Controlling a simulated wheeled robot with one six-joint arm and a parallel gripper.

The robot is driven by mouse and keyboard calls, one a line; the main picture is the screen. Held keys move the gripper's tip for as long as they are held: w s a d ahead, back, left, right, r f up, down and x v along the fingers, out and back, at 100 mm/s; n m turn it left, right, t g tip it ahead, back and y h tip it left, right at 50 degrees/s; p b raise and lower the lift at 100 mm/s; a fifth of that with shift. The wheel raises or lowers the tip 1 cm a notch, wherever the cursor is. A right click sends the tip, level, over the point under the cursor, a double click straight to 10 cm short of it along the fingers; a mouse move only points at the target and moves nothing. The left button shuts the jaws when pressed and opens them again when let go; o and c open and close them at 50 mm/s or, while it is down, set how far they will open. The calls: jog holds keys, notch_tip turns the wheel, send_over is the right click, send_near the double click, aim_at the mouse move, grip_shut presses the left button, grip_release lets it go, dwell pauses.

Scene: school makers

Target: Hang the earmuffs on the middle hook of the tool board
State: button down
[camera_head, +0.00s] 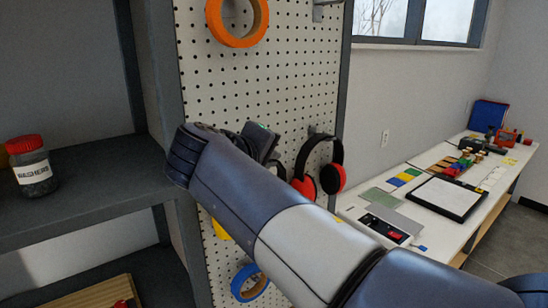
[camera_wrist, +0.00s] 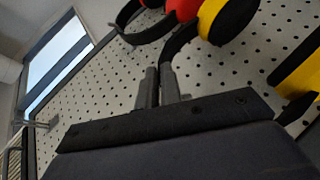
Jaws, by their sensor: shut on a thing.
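A pair of yellow earmuffs with a black headband shows in the wrist view, with one yellow cup (camera_wrist: 228,18) at the top and the other (camera_wrist: 298,75) at the right. My gripper (camera_wrist: 160,75) is shut on the black headband, close in front of the tool board (camera_wrist: 105,85). In the head view my arm hides the fingers and most of the earmuffs; only a bit of yellow (camera_head: 221,230) shows below it. The tool board (camera_head: 290,60) is white and perforated. I cannot make out the middle hook; my arm covers the board's middle.
Red earmuffs (camera_head: 304,187) hang on the board just right of my gripper. An orange tape roll (camera_head: 237,40) hangs above and a blue tape roll (camera_head: 250,283) below. An upper-right hook (camera_head: 319,12) looks empty. A shelf (camera_head: 90,195) stands left, a workbench (camera_head: 365,208) right.

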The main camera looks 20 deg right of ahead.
jog(key=shift+w+a+r, duration=0.2)
jog(key=shift+w+r, duration=0.05)
jog(key=shift+w, duration=0.05)
jog(key=shift+w+a+f, duration=0.1)
jog(key=shift+f, duration=0.15)
jog(key=shift+w+f+b, duration=0.15)
jog(key=shift+f+b, duration=0.15)
jog(key=shift+b, duration=0.05)
dwell(0.3)
jog(key=c, duration=1.6)
grip_release()
jog(key=shift+a, duration=0.1)
jog(key=shift+o, duration=0.4)
jog(key=v, duration=0.1)
jog(key=b+v, duration=0.1)
jog(key=v, duration=0.1)
jog(key=b+v, duration=0.1)
jog(key=v, duration=0.1)
jog(key=shift+w+a, duration=0.25)
jog(key=shift+a, duration=0.1)
jog(key=s+a+r+b, duration=0.1)
jog(key=s+a+r, duration=0.1)
jog(key=s, duration=0.3)
jog(key=shift+r, duration=0.3)
jog(key=shift+a, duration=0.1)
